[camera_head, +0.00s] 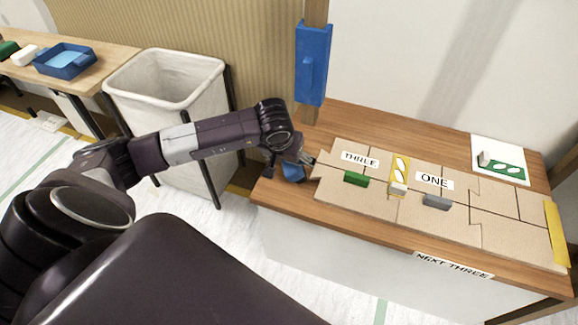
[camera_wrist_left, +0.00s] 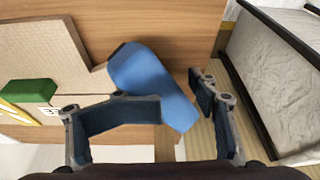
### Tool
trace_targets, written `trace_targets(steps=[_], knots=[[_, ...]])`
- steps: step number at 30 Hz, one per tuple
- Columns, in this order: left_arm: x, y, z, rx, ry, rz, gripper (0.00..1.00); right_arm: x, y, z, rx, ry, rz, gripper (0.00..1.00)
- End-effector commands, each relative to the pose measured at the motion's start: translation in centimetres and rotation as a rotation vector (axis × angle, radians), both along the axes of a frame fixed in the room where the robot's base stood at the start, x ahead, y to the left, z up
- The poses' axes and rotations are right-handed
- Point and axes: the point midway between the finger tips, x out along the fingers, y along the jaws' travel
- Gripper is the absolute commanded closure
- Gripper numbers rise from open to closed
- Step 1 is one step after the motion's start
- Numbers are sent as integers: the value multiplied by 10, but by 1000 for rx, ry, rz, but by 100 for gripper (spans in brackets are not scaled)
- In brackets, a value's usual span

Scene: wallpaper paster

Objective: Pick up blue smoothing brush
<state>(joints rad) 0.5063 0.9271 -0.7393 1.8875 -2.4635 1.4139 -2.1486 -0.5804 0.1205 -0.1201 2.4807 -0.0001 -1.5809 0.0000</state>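The blue smoothing brush (camera_wrist_left: 152,82) lies near the left end of the wooden worktop, slanting between the fingers of my left gripper (camera_wrist_left: 158,100) in the left wrist view. The fingers are spread on either side of it; I cannot tell whether either one touches it. In the head view my left gripper (camera_head: 291,163) reaches down at the worktop's left end, and the brush (camera_head: 293,173) shows only in part beneath it. My right gripper is not in view.
Cardboard-coloured panels (camera_head: 345,200) cover much of the worktop, with a green block (camera_head: 356,179), a grey block (camera_head: 437,202) and labels on them. A large white bin (camera_head: 170,85) stands left of the worktop. A blue box (camera_head: 312,65) hangs on a post behind.

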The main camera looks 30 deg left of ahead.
Motion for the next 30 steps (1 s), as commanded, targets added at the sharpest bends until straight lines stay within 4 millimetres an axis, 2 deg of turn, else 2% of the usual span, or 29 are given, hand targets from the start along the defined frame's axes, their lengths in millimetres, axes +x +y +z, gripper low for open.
trace_targets(steps=[3, 18, 30], knots=[[0, -1, 1, -2, -1, -1, 47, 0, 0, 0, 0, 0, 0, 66], [1, -2, 2, -4, -3, -2, 100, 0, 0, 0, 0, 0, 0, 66], [-1, -2, -1, -3, 2, -2, 100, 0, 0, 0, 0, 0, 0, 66]])
